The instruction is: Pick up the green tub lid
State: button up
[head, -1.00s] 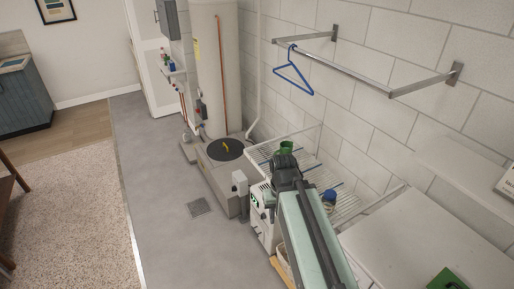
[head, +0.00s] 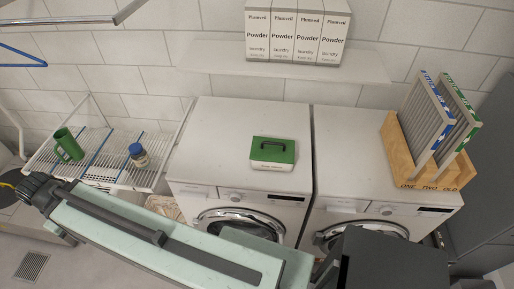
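The green tub lid (head: 273,149) has a dark handle on top. It sits on a low white tub (head: 272,167), whose front shows a thin pale strip below the green. The tub stands on the left white washing machine (head: 215,140), toward the right side of its top. My arm crosses the lower left of the head view, in front of the machines and apart from the lid. My gripper's fingers cannot be made out in this view.
A wire rack (head: 100,172) at left holds a green mug (head: 67,145) and a blue-lidded jar (head: 138,154). A wooden holder (head: 408,150) with upright filters stands on the right machine (head: 350,150). Powder boxes (head: 297,32) sit on the shelf (head: 290,88) above.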

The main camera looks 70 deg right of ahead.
aim_at(262, 149)
jog(key=u, duration=1.75)
jog(key=i, duration=1.6)
jog(key=z, duration=4.1)
jog(key=i, duration=1.1)
